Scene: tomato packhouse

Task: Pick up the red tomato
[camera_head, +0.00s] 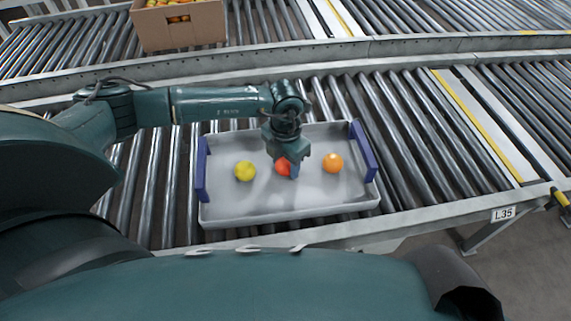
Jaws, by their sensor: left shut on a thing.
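A red tomato (281,168) is in the middle of the grey tray (290,213), partly hidden by my left gripper (288,170). The gripper points down from above and is shut on the red tomato. I cannot tell whether the tomato touches the tray floor. A yellow tomato (244,171) sits to its left and an orange tomato (333,163) to its right, both apart from the gripper. My right gripper is not in view.
The tray has blue end handles (363,150) and stands on a roller conveyor (415,150). A cardboard box (180,27) of tomatoes stands on the far conveyor. A metal rail (400,48) runs between the conveyors. The rollers right of the tray are clear.

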